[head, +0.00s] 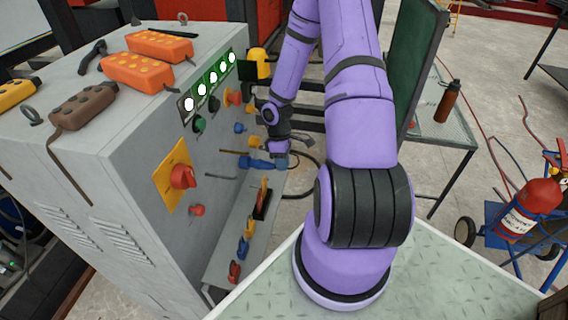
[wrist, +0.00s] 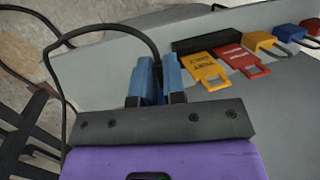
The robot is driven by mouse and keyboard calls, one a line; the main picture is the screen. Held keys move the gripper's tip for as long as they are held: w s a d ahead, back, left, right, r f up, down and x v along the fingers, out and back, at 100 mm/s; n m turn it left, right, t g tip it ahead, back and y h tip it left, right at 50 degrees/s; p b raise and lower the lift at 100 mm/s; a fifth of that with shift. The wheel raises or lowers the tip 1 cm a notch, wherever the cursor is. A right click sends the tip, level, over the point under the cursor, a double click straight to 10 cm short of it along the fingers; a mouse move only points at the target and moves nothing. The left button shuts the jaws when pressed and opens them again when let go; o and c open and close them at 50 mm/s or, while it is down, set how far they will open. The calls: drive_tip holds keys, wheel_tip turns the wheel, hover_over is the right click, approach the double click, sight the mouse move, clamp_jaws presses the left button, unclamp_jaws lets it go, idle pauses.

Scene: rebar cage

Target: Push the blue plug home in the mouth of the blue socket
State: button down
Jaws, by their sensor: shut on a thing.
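In the head view, my gripper (head: 280,160) is at the right end of a blue plug (head: 262,163), beside the front panel of the grey cabinet. The plug lies roughly level and points left toward the panel. A blue socket (head: 244,161) appears at its left end. The two blue parts run together, so I cannot tell how deep the plug sits. In the wrist view, the two light-blue fingers of my gripper (wrist: 157,78) are shut with a narrow strip of darker blue between them. The fingers hide most of the plug, and the socket's mouth is not visible there.
The cabinet's panel (head: 215,160) carries a red rotary switch (head: 183,176), several lit white lamps and other small sockets. A shelf below holds padlocks and tags, including a yellow tag (wrist: 207,70) and a red tag (wrist: 241,60). A black cable (wrist: 150,40) loops behind my fingers.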

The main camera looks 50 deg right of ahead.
sight(267, 165)
drive_tip(key=shift+w+a, duration=0.4)
drive_tip(key=shift+w, duration=0.25)
drive_tip(key=shift+w+a, duration=0.35)
drive_tip(key=shift+w, duration=0.3)
drive_tip(key=c, duration=1.1)
unclamp_jaws()
drive_tip(key=shift+s, duration=0.1)
